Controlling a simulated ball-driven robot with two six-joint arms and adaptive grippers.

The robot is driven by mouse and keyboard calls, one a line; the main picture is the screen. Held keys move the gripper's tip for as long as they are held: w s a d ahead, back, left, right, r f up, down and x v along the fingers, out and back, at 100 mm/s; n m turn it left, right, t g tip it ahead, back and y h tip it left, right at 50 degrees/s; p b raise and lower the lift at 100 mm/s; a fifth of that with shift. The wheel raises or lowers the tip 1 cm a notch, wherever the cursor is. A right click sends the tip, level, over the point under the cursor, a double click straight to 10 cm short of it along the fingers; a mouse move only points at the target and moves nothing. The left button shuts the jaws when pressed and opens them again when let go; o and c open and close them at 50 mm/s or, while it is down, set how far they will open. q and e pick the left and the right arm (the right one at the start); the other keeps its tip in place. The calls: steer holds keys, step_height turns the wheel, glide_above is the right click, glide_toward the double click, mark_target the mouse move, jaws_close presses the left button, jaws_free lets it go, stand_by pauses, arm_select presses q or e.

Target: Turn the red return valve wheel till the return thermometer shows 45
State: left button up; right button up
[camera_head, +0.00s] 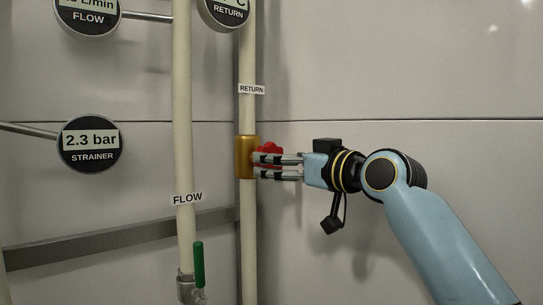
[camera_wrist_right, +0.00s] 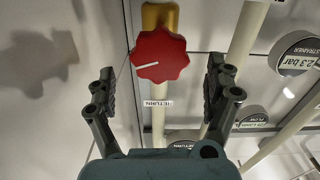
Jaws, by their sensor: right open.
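The red return valve wheel (camera_head: 268,149) sits on the brass valve body (camera_head: 245,157) of the return pipe, partly hidden behind my right gripper (camera_head: 258,167) in the head view. In the right wrist view the wheel (camera_wrist_right: 159,55) shows its lobed rim and a white pointer line. My right gripper (camera_wrist_right: 161,88) is open, with one finger on each side of the wheel's line and clear space between. I cannot tell if the fingers touch the wheel. The return thermometer (camera_head: 228,10) is cut off at the top, so its number is hidden. My left gripper is out of view.
The flow pipe (camera_head: 182,120) runs left of the return pipe, with a green lever (camera_head: 199,264) low on it. The strainer gauge (camera_head: 91,144) reads 2.3 bar. The flow gauge (camera_head: 88,15) is partly cut off. The wall on the right is bare.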

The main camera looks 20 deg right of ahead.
steer(key=shift+x, duration=1.9)
steer(key=c, duration=1.1)
steer(key=shift+r+m+p, duration=0.1)
steer(key=shift+m+p, duration=0.5)
steer(key=shift+p, duration=0.2)
steer(key=shift+c, duration=0.3)
steer(key=o, duration=1.2)
steer(key=shift+c, duration=0.2)
steer(key=v, duration=1.2)
